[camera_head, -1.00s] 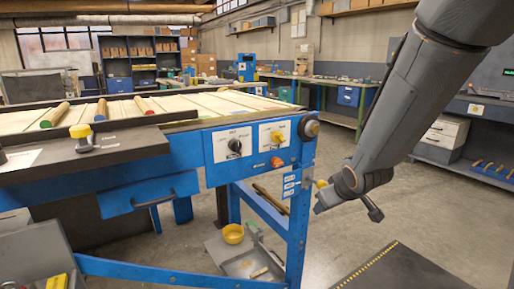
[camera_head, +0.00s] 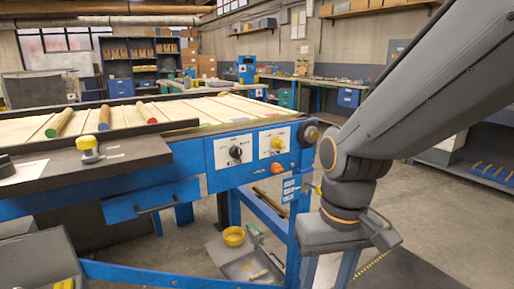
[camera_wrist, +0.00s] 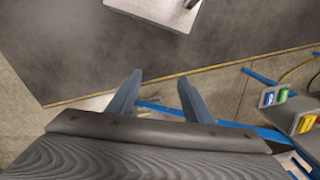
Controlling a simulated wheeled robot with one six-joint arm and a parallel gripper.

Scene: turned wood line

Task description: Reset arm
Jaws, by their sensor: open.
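My gripper shows in the wrist view (camera_wrist: 161,80) as two blue-grey fingers standing apart with nothing between them. They are over the yellow-striped edge of a dark floor mat (camera_wrist: 90,50). In the head view my arm comes in from the upper right and bends down beside the right front corner of the blue workbench (camera_head: 190,178).
Open floor lies behind my arm.

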